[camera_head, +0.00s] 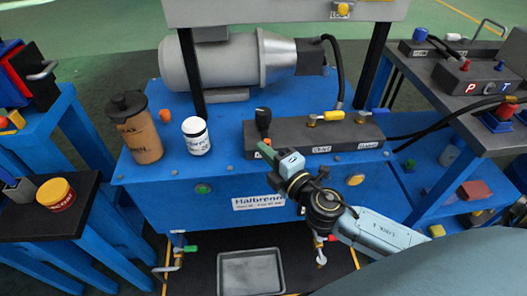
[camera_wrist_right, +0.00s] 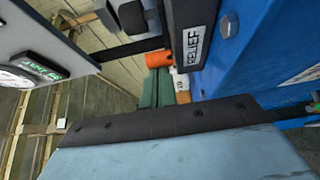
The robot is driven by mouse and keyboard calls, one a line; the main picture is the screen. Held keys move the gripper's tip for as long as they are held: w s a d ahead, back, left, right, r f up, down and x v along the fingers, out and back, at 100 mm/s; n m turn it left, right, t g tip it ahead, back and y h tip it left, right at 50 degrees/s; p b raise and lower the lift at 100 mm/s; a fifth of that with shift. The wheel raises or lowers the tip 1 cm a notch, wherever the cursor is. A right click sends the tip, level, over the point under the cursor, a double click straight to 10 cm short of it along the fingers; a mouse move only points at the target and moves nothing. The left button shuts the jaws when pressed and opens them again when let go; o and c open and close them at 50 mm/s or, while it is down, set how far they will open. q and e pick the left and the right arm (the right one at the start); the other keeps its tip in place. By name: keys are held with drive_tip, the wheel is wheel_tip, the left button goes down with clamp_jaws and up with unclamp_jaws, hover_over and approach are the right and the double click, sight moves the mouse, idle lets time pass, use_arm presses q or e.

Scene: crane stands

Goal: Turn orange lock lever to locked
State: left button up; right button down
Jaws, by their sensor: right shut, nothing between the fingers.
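No lever that I can identify for certain as the orange lock lever shows. In the right wrist view the fingers (camera_wrist_right: 157,88) show beside the block's RELIEF label (camera_wrist_right: 198,42). My left gripper is not in view.
The blue tank (camera_head: 225,180) carries a grey motor (camera_head: 225,65), a brown canister (camera_head: 138,128) and a white jar (camera_head: 196,138). A grey tray (camera_head: 250,272) lies on the floor in front. A dark-topped side stand (camera_head: 45,222) is at left.

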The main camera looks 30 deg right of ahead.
drive_tip(key=a, duration=0.4)
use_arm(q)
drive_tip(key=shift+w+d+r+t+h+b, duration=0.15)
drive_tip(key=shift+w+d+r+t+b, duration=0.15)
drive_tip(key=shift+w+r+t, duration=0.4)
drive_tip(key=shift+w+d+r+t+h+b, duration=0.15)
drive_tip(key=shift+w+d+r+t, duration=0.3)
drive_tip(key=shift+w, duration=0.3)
use_arm(e)
drive_tip(key=s+d, duration=0.2)
drive_tip(key=s, duration=0.7)
drive_tip(key=shift+s+d, duration=0.2)
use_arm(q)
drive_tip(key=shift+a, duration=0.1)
